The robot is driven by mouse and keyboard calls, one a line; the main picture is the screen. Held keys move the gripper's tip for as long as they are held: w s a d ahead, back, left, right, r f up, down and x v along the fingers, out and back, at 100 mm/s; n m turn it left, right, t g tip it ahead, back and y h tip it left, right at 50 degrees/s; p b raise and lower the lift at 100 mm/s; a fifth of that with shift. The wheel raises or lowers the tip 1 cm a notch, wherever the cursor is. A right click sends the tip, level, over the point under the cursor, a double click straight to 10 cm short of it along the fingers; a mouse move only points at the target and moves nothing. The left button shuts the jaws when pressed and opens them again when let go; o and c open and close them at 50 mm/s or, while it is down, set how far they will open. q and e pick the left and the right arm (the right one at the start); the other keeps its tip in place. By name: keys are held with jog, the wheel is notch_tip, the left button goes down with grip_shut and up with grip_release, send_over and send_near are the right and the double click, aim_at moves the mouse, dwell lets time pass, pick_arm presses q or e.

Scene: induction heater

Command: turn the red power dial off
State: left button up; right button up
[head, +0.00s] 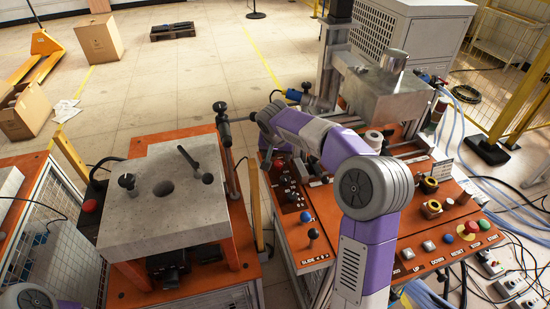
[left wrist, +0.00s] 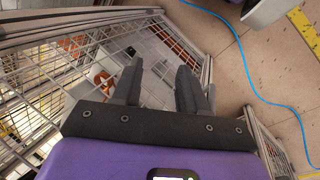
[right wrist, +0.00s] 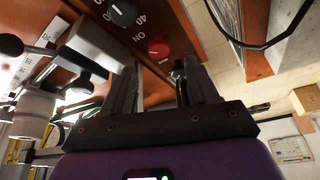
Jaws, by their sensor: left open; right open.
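The red power dial (right wrist: 158,48) shows in the right wrist view on an orange panel, beside the printed word ON. My right gripper (right wrist: 160,72) is open and empty, its fingers pointing toward the panel. The dial appears just beyond the fingertips, between their lines and apart from them. In the head view my right arm reaches over the control console (head: 318,257), and its wrist and forearm partly cover the panel there. My left gripper (left wrist: 157,75) is open and empty near a wire mesh cage (left wrist: 55,85), far from the dial.
A black dial (right wrist: 122,12) sits close to the red one. In the head view, a joystick (head: 312,234) and several push buttons line the console. A metal block on a bench (head: 165,215) stands left, with a thin post (head: 228,140) beside the gap.

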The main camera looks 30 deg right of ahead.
aim_at(279, 163)
jog(key=shift+b+x, duration=0.5)
jog(key=shift+x, duration=2.2)
jog(key=shift+s+f, duration=0.1)
jog(key=c, duration=1)
jog(key=shift+c, duration=0.2)
jog(key=shift+n, duration=0.3)
jog(key=n+p, duration=0.1)
jog(key=n+y+p, duration=0.1)
jog(key=n+p, duration=0.1)
jog(key=shift+s+d+n+y+p, duration=0.15)
jog(key=shift+d+n+y+p, duration=0.05)
jog(key=shift+n+y+p, duration=0.1)
jog(key=n+y+p, duration=0.1)
jog(key=n+p, duration=0.2)
jog(key=shift+d+t, duration=0.1)
jog(key=shift+t, duration=0.2)
jog(key=shift+n+y+p, duration=0.4)
jog(key=shift+n+p, duration=0.4)
